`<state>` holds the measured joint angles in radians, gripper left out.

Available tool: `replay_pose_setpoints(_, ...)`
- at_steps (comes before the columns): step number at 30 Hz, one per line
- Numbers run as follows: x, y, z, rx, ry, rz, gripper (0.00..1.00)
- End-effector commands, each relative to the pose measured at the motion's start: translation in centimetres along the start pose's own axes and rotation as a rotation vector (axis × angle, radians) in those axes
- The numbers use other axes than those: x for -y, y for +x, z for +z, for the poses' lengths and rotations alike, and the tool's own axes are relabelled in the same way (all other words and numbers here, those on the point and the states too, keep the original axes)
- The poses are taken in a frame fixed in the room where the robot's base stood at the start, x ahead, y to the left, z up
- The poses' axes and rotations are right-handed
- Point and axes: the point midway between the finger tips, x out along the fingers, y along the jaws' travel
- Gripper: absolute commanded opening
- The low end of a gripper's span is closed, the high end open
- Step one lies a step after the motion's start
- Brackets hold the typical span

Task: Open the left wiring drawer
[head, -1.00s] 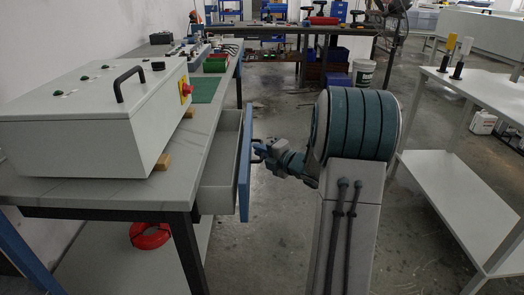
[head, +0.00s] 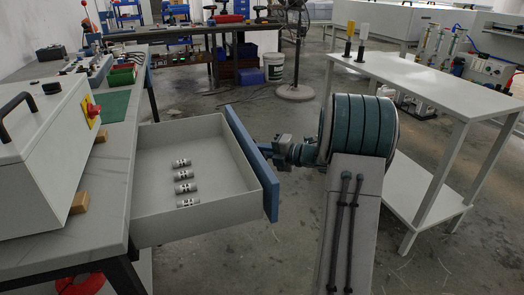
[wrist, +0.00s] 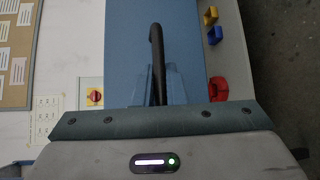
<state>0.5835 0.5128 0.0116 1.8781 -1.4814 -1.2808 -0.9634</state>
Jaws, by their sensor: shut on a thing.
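The wiring drawer (head: 150,230) is pulled well out from the workbench on the left in the head view. Its blue front panel (head: 252,165) faces my arm, and several small grey cylinders with printed labels (head: 184,175) lie inside. My gripper (head: 275,145) is at the outer side of the blue front. In the wrist view the black bar handle (wrist: 156,55) stands out from the blue front, and my gripper (wrist: 158,85) is shut on it. The fingertips are partly hidden behind the wrist housing.
A white control box (head: 45,150) stands on the workbench (head: 105,205) above the drawer. A white two-level table (head: 425,85) is to the right of my arm. Grey floor (head: 240,255) is open in front of the drawer.

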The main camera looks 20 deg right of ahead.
Motion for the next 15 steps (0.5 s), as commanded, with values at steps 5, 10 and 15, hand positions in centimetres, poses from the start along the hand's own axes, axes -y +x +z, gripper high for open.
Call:
replay_pose_setpoints(5,-0.14,0.17,0.03,-0.01,-0.003,0.004,0.0)
replay_pose_setpoints(10,-0.13,0.1,0.07,-0.009,-0.003,0.004,0.0)
replay_pose_setpoints(15,-0.12,0.03,0.1,-0.008,-0.003,0.004,0.2)
